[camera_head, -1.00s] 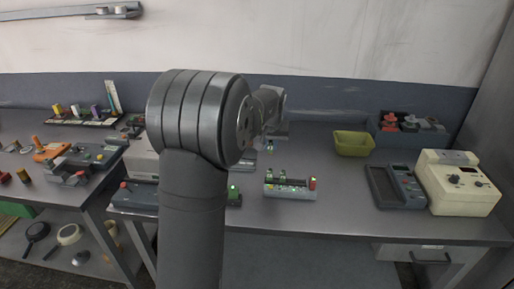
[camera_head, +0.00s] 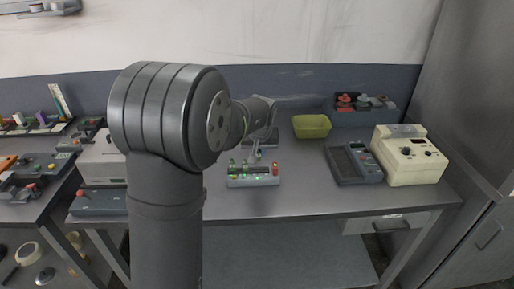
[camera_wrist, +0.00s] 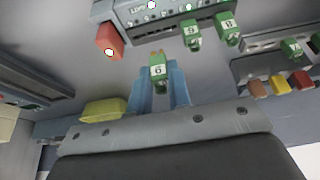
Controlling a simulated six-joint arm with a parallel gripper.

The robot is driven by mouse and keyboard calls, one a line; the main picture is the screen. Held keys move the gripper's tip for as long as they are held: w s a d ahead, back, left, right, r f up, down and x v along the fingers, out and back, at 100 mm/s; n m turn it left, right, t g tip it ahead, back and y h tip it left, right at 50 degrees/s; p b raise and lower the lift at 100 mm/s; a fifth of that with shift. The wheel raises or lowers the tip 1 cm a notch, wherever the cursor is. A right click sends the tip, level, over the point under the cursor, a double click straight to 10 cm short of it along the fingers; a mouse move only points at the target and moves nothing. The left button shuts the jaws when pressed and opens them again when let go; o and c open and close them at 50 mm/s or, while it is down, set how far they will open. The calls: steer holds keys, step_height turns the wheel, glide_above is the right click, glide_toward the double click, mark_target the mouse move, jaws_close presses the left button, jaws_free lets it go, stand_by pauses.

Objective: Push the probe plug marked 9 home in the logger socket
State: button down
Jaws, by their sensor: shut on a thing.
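My gripper (camera_wrist: 158,88) has blue fingers and is shut on a green plug (camera_wrist: 158,66) with a white label; its digit looks like 9 or 6. The grey logger (camera_wrist: 165,10) is at the top of the wrist view, with a red block (camera_wrist: 108,40) on its end. Two other green labelled plugs (camera_wrist: 191,34) (camera_wrist: 227,30) stand at the logger. The held plug appears apart from it. In the head view my gripper (camera_head: 255,153) is just above and behind the logger (camera_head: 252,181). The target socket cannot be made out.
A yellow-green bin (camera_head: 312,126) stands behind and to the right. A handheld meter (camera_head: 353,163) and a cream instrument box (camera_head: 408,155) are on the right of the bench. Another grey unit with coloured blocks (camera_wrist: 280,84) lies at the wrist view's right. The bench front is clear.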

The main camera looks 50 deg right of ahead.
steer(key=shift+f, duration=1.3)
steer(key=shift+f, duration=0.9)
steer(key=c, duration=1.3)
jaws_free()
steer(key=shift+o, duration=0.2)
steer(key=v, duration=1.7)
steer(key=shift+r, duration=0.2)
steer(key=shift+a, duration=0.1)
